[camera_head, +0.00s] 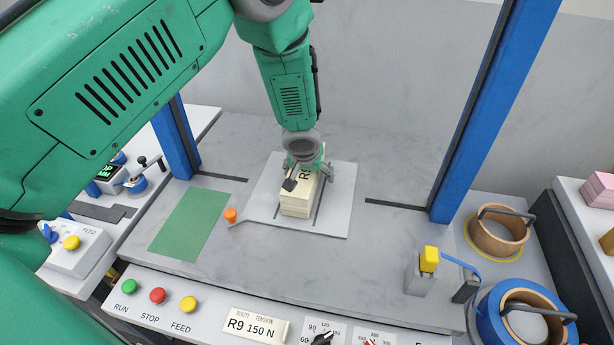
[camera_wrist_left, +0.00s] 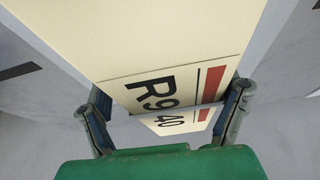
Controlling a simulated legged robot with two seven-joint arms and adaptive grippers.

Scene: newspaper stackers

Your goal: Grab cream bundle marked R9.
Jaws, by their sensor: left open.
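The cream bundle (camera_head: 296,205) marked R9 lies on a light grey plate (camera_head: 338,205) in the middle of the work table. Its label, with R9, 40 and a red bar, fills much of the left wrist view (camera_wrist_left: 165,85). My left gripper (camera_head: 307,178) is above the bundle, partly covering its top. In the left wrist view, the open fingers (camera_wrist_left: 166,112) stand on either side of the bundle's labelled end. I cannot tell whether they touch it. My right gripper is in neither view.
A green mat (camera_head: 190,222) and an orange knob (camera_head: 231,215) are left of the plate. Blue posts rise left and right (camera_head: 492,110). A grey block with a yellow top (camera_head: 429,259) stands at the right. Tape rolls (camera_head: 498,238) lie beyond it. A control panel (camera_head: 207,309) runs along the front.

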